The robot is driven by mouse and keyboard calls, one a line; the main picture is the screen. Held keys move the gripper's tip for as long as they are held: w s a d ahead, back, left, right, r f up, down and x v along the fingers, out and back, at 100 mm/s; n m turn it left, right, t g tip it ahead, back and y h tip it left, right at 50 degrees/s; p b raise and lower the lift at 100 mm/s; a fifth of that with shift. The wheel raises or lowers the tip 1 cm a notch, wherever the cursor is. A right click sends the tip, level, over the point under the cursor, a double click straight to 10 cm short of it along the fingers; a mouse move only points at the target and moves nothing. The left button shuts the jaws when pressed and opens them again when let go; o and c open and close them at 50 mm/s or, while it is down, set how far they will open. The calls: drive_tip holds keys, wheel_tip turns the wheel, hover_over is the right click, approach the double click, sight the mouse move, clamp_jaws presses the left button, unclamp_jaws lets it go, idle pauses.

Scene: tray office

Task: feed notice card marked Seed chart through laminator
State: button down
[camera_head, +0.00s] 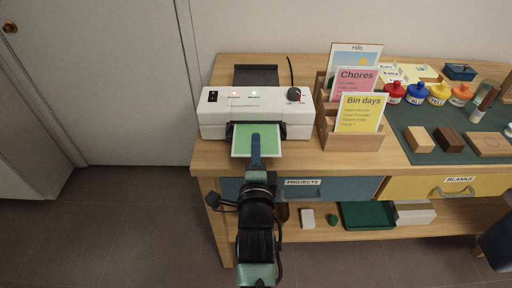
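A green card with a pale border (240,141) lies flat at the front of the white laminator (212,120), its far edge at the dark front slot. No lettering can be read on it. My gripper (256,150) reaches in from the front with a blue finger over the middle of the card's near part. It looks shut on the card; the lower finger is hidden. The laminator has a red light, a green light, a switch at left and a dark knob (293,94) at right.
A wooden rack (352,141) right of the laminator holds Hills, Chores (356,78) and Bin days (361,113) cards. A dark tray (256,74) lies behind the laminator. Paint bottles and wooden blocks (419,140) stand farther right. Drawers are below; floor at left is clear.

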drive_tip(key=c, duration=0.5)
unclamp_jaws()
drive_tip(key=shift+s, duration=0.15)
drive_tip(key=shift+s+r+p, duration=0.1)
drive_tip(key=shift+s+p, duration=0.4)
drive_tip(key=shift+s, duration=0.1)
drive_tip(key=shift+s+p, duration=0.95)
drive_tip(key=shift+s, duration=1.35)
